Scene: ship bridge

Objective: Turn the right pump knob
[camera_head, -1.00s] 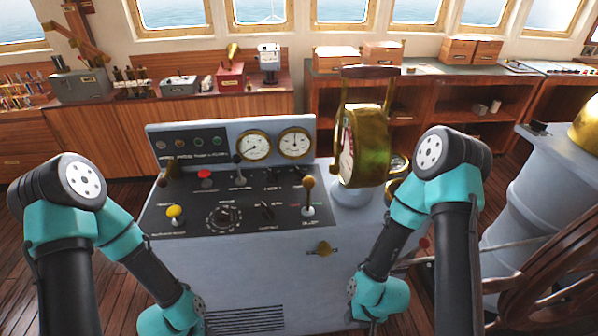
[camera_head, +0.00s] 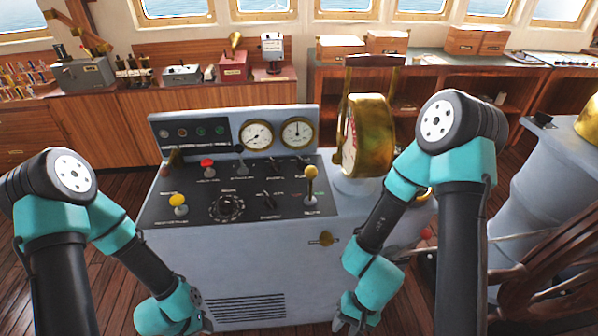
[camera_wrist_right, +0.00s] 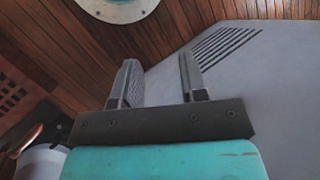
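The grey console has a black sloping panel (camera_head: 240,210) with several small controls. Among them are a black pointer knob (camera_head: 268,198) right of a round dial (camera_head: 227,208), and two small dark knobs near the top, one (camera_head: 275,161) left of the other (camera_head: 302,160). The labels are too small to read, so I cannot tell which is the right pump knob. My right gripper (camera_head: 350,325) is low in front of the console. In the right wrist view (camera_wrist_right: 160,82) its fingers are apart and empty. My left gripper is at most a sliver at the bottom edge.
A yellow-topped lever (camera_head: 311,180), yellow button (camera_head: 179,200) and red button (camera_head: 207,165) stand up from the panel. A brass telegraph (camera_head: 368,135) rises at its right. A wooden wheel (camera_head: 550,270) is at far right.

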